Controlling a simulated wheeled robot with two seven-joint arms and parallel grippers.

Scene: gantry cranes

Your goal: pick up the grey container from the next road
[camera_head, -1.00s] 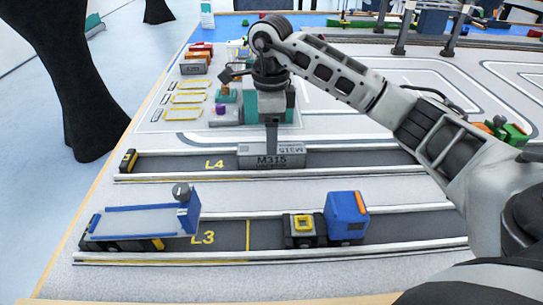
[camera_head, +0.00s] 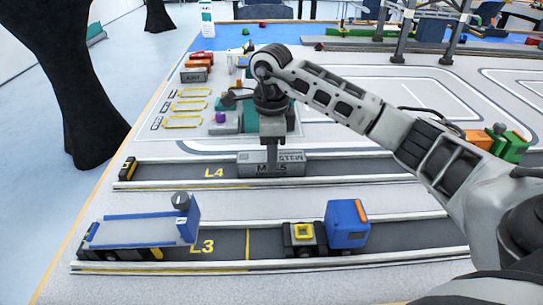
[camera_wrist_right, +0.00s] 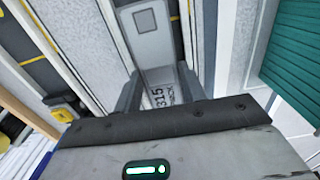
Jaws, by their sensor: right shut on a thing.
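The grey container (camera_head: 292,165) with a dark M315 label lies in the lane marked L4 (camera_head: 214,172). It also shows in the right wrist view (camera_wrist_right: 151,38), running up between the fingers. My right gripper (camera_head: 271,157) points down over the middle of the container and is shut on it, its fingers hiding part of the label. In the right wrist view the two dark fingers (camera_wrist_right: 161,90) stand on either side of the container. The container still appears to sit low between the lane's rails. My left gripper is not in view.
Lane L3 (camera_head: 228,246) in front holds a blue flatbed (camera_head: 140,228) and a blue-cabbed truck (camera_head: 346,224). Behind the gripper stands a teal block (camera_head: 228,120). Another grey container (camera_head: 194,76) sits at the back left. Gantry legs (camera_head: 402,35) stand at the back right.

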